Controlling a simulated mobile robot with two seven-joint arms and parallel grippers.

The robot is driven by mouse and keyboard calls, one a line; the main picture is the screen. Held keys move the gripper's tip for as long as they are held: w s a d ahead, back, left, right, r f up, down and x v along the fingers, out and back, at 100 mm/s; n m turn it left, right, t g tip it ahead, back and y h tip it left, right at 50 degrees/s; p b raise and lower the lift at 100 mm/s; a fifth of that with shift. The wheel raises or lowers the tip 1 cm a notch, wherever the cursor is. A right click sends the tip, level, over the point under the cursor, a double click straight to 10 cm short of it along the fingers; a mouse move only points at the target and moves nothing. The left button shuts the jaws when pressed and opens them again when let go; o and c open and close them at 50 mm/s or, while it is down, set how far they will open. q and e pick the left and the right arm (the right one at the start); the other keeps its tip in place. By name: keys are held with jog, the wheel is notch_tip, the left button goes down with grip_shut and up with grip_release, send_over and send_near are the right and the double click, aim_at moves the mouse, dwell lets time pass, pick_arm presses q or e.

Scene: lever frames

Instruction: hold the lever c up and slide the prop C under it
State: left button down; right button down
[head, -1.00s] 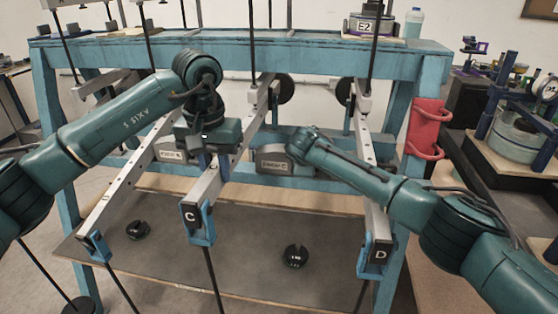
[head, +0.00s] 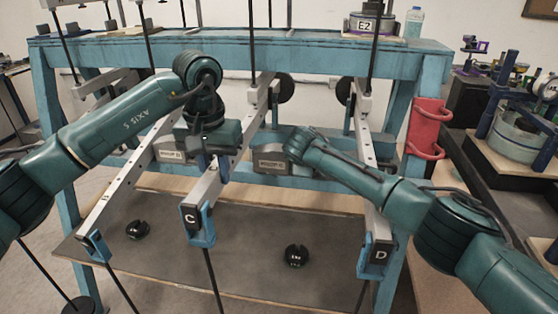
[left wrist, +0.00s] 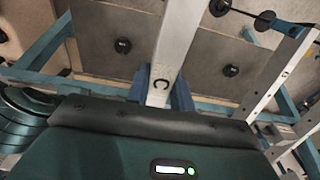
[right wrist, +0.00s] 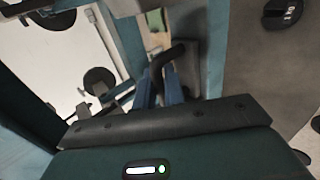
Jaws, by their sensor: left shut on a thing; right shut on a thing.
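Lever c (head: 232,140) is a pale bar with a black C plate and a blue end fitting. Its front end sits higher in the head view than those of the levers beside it. My left gripper (head: 222,165) is shut on the bar behind the plate; its blue fingers straddle the bar in the left wrist view (left wrist: 162,90). Prop C (head: 270,161) is a grey labelled block at the lower rail, right of lever c. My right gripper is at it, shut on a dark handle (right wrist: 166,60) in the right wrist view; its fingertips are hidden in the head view.
A similar grey block (head: 168,156) is left of lever c. Lever D (head: 364,150) stands close to my right arm. The teal frame (head: 240,56) spans above. Two black discs (head: 137,230) (head: 297,256) lie on the dark board (head: 240,265) below.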

aim_at(280, 154)
pick_arm(q)
jog(key=shift+w+r, duration=0.1)
jog(key=shift+r, duration=0.05)
pick_arm(e)
jog(key=shift+a, duration=1.85)
jog(key=shift+a+r, duration=0.1)
jog(key=shift+a, duration=0.1)
pick_arm(q)
jog(key=shift+r, duration=0.1)
pick_arm(e)
jog(key=shift+w+a+r, duration=0.1)
jog(key=shift+w+a, duration=0.1)
jog(key=shift+a, duration=0.55)
jog(key=shift+w+a, duration=0.15)
jog(key=shift+a, duration=0.6)
pick_arm(q)
jog(key=shift+w, duration=0.1)
pick_arm(e)
jog(key=c, duration=1.7)
grip_release()
jog(key=shift+s, duration=0.1)
jog(key=shift+c, duration=0.2)
jog(key=shift+o, duration=1.1)
jog(key=shift+d, duration=0.15)
pick_arm(q)
jog(key=shift+s, duration=0.25)
pick_arm(e)
jog(key=shift+d, duration=0.2)
